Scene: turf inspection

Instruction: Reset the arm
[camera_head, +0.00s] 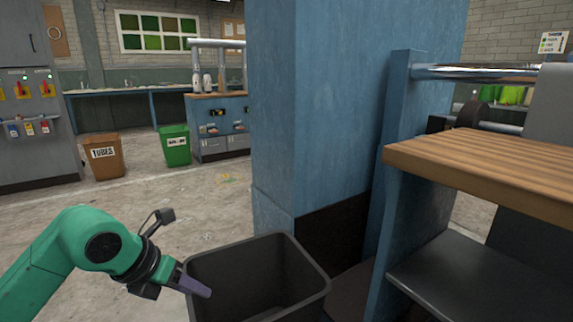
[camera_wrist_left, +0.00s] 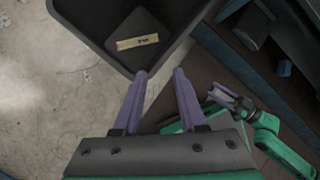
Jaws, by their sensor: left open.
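My left arm is green and comes in from the left in the head view. Its left gripper (camera_head: 194,284), with purple fingers, is at the left rim of a dark grey bin (camera_head: 312,293). In the left wrist view the two fingers of the left gripper (camera_wrist_left: 161,73) are apart, with nothing between them. The bin (camera_wrist_left: 85,42) lies just beyond the fingertips there. My right gripper (camera_wrist_left: 222,94), purple on a green arm, shows at the right of the wrist view; its jaw opening is unclear.
A blue column (camera_head: 310,110) stands behind the bin. A workbench with a wooden top (camera_head: 490,160) is at the right. A tan labelled strip (camera_wrist_left: 137,42) shows inside the bin. A brown bin (camera_head: 103,165) and a green bin (camera_head: 175,150) stand farther back, with open floor before them.

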